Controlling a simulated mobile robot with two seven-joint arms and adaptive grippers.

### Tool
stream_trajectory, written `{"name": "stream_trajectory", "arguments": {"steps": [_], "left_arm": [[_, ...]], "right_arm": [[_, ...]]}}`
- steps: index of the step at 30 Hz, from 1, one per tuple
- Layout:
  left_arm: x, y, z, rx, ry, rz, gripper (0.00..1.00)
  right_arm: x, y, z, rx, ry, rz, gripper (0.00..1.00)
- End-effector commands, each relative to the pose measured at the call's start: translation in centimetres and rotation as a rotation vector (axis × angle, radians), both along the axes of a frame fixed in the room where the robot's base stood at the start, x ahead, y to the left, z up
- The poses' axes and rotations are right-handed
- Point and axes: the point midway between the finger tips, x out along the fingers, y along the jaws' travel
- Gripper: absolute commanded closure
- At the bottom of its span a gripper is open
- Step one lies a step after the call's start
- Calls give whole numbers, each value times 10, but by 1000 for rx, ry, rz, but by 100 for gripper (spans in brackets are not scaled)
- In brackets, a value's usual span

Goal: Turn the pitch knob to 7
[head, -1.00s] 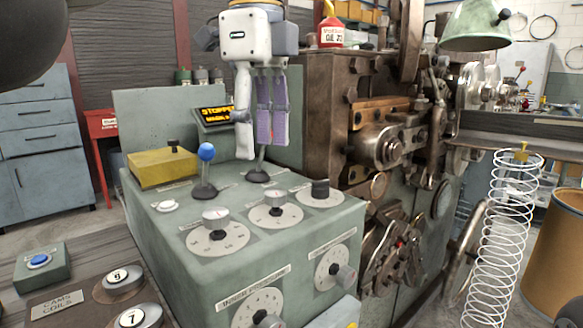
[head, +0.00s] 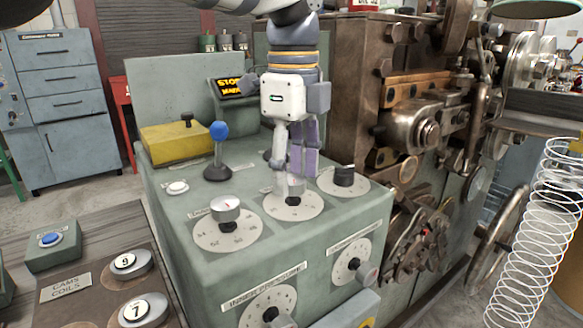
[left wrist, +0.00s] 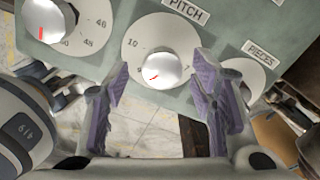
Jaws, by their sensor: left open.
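The pitch knob is a silver cap (left wrist: 150,68) on a white numbered dial under a PITCH label in the left wrist view. Its red mark points toward the lower left of the picture; the number there is partly hidden. In the head view its dial (head: 293,210) lies on the sloping green console top, the middle of three dials. My left gripper (head: 296,178) points down directly over this knob and partly hides it. Its purple-padded fingers (left wrist: 158,85) are open, one on each side of the knob in the wrist view. I cannot tell whether they touch it. My right gripper is not in view.
Another dial (head: 227,232) with a silver knob is left of the pitch dial, and a black-knobbed dial (head: 343,182) is right. A blue-ball lever (head: 219,150) stands behind. A display (head: 227,87) and yellow box (head: 180,144) are at the back. The coiling machine (head: 425,130) rises on the right.

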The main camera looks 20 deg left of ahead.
Motion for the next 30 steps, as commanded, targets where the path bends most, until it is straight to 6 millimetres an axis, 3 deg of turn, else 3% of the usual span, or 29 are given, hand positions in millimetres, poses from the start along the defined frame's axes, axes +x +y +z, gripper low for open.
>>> {"name": "stream_trajectory", "arguments": {"steps": [8,12,15,23,30], "left_arm": [[1,0,-4,-1,2,1,49],[1,0,-4,0,2,1,81],[1,0,-4,0,2,1,97],[1,0,-4,2,3,21,97],[1,0,-3,2,3,141,97]], "right_arm": [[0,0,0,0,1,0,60],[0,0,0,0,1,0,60],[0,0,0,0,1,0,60],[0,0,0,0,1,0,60],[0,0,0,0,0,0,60]]}}
